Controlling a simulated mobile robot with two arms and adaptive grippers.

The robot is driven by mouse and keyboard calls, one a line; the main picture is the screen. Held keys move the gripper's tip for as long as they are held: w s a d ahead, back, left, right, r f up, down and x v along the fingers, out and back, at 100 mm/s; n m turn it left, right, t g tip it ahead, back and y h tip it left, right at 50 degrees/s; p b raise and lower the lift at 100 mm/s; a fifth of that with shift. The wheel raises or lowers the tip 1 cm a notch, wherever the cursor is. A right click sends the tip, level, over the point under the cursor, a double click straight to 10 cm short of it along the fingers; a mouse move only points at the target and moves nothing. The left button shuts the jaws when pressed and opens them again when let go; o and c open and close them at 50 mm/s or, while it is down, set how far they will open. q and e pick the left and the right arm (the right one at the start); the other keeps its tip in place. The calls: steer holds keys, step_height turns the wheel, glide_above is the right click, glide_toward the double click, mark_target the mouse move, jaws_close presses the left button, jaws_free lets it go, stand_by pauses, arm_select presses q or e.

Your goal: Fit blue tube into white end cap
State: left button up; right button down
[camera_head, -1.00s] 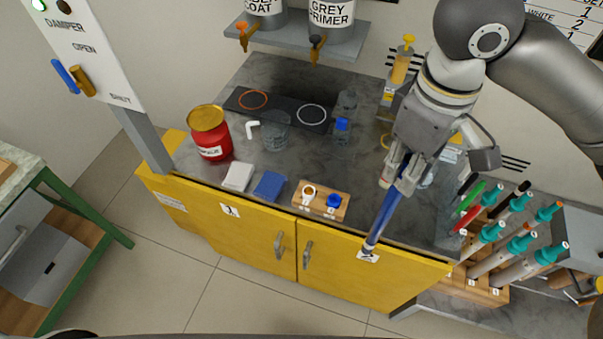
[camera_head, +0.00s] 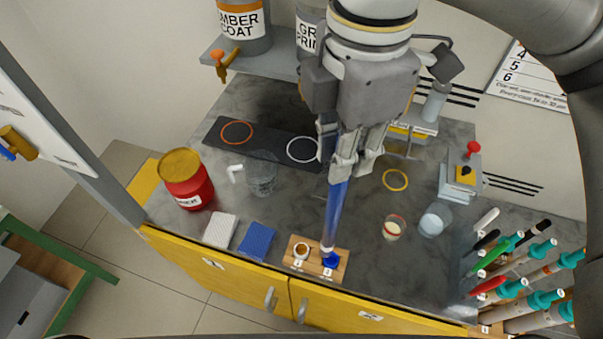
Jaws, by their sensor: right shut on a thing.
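The long blue tube (camera_head: 335,210) hangs almost upright in my right gripper (camera_head: 354,167), which is shut on its upper part. The tube's lower end, with a pale band, is over the wooden block (camera_head: 289,247) at the counter's front. In the picture the tube's tip overlaps the blue cap's upper edge, to the right of the white cap. I cannot tell whether they touch. My left gripper is not in view.
Left of the block lie a blue cloth (camera_head: 257,240) and a white cloth (camera_head: 220,230), with a red can (camera_head: 188,180) behind. A glass beaker (camera_head: 262,175) stands further back. Small cups (camera_head: 394,228) and a rack of teal-collared tools (camera_head: 540,299) are on the right.

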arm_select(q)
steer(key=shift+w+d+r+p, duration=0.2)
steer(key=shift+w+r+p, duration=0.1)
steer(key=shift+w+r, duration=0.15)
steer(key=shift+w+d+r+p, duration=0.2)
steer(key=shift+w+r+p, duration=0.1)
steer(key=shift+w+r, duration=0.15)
arm_select(e)
steer(key=w+a+f, duration=0.3)
steer(key=a+f, duration=0.2)
steer(key=f, duration=0.4)
steer(key=shift+f, duration=0.25)
steer(key=c, duration=1.3)
jaws_free()
steer(key=shift+w+f, duration=0.1)
steer(key=shift+f, duration=0.05)
steer(key=shift+c, duration=0.2)
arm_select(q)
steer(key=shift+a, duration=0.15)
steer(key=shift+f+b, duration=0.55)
arm_select(e)
step_height(320, 180, up, 12)
steer(key=shift+r, duration=0.2)
